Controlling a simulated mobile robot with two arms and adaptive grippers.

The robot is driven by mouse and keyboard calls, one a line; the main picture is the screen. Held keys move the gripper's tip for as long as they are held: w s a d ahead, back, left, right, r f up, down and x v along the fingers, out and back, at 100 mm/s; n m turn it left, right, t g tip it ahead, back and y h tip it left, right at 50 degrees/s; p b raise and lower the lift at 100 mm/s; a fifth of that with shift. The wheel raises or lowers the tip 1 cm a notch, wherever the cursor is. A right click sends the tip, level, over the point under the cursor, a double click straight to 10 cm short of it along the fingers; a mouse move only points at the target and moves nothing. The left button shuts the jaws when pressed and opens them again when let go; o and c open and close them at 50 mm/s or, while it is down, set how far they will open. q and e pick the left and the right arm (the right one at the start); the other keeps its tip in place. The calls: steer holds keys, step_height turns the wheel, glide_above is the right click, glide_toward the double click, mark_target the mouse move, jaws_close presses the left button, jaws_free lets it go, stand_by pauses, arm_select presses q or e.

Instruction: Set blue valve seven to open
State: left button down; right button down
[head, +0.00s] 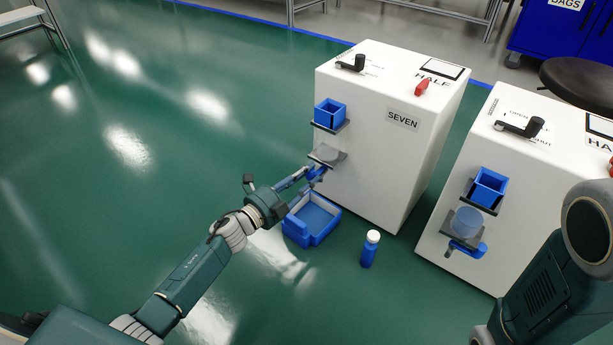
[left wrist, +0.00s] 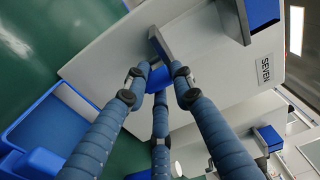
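The white cabinet (head: 365,145) labelled SEVEN (head: 402,119) stands in the middle of the head view; its label also shows in the left wrist view (left wrist: 264,70). Its blue valve (head: 317,172) sits low on the front, under a grey shelf with a grey disc (head: 326,154). My left gripper (head: 306,178) is right at this valve. In the left wrist view, its blue fingers (left wrist: 161,72) surround a blue part (left wrist: 159,80), likely the valve. Whether they touch or grip it is unclear. The valve's setting is largely hidden by the fingers. My right gripper is out of view.
A blue tray (head: 296,230) lies on the floor below my left gripper, with a white-capped blue bottle (head: 369,249) to its right. A second white cabinet (head: 520,205) with its own blue valve (head: 467,247) stands on the right. The green floor at left is clear.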

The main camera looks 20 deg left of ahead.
arm_select(q)
steer(key=shift+s+d+n+t+y+p, duration=0.25)
steer(key=shift+d+n+y+p, duration=0.2)
steer(key=shift+y, duration=0.25)
steer(key=shift+d+f+n+t+y, duration=0.25)
steer(key=shift+n+t+y, duration=0.1)
steer(key=shift+n+y, duration=0.45)
steer(key=c, duration=1.4)
jaws_free()
steer(key=shift+o, duration=0.2)
steer(key=shift+s+a, duration=0.1)
steer(key=v, duration=1.2)
steer(key=shift+r, duration=0.15)
